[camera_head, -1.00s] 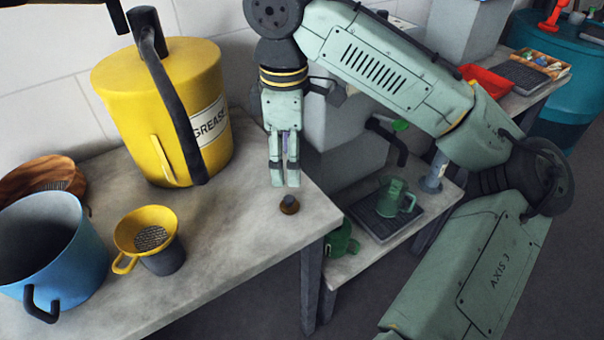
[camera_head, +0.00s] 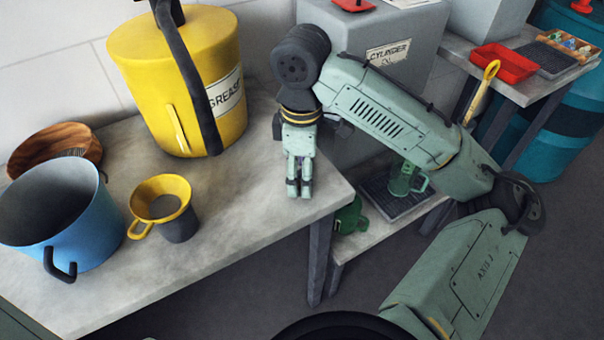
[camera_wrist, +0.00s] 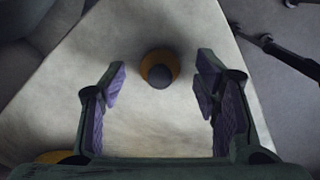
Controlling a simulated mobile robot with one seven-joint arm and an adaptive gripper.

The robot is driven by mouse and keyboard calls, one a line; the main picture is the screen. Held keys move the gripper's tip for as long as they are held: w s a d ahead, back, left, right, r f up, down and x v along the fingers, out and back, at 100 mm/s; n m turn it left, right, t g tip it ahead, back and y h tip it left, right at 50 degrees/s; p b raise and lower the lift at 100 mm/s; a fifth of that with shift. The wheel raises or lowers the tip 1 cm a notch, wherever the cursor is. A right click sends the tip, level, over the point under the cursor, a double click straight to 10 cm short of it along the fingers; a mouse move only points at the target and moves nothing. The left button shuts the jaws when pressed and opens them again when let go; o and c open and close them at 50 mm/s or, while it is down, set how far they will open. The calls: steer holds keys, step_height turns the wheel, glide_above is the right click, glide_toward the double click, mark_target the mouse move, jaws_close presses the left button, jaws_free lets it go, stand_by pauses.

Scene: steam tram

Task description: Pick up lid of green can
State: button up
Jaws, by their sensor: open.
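A small round brass-coloured piece with a dark knob on top stands on the pale table near its corner; it shows in the wrist view (camera_wrist: 159,70). It may be the can's lid, though I cannot be sure. In the head view it is hidden by my gripper (camera_head: 299,192). My gripper points down, open and empty. In the wrist view its two purple-padded fingers are on either side of the piece, with space on both sides. A green can (camera_head: 347,214) sits partly hidden below the table edge. A green mug-like can (camera_head: 406,179) stands on a dark tray.
A yellow grease can (camera_head: 180,85) stands behind and left of my gripper. A yellow-rimmed cup (camera_head: 163,205), a blue pot (camera_head: 58,220) and a wooden bowl (camera_head: 50,145) are further left. A grey cylinder box (camera_head: 375,55) is behind. The table front is clear.

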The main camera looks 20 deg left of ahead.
steer(key=shift+c, duration=0.6)
steer(key=c, duration=0.8)
steer(key=shift+o, duration=0.2)
steer(key=shift+r, duration=0.15)
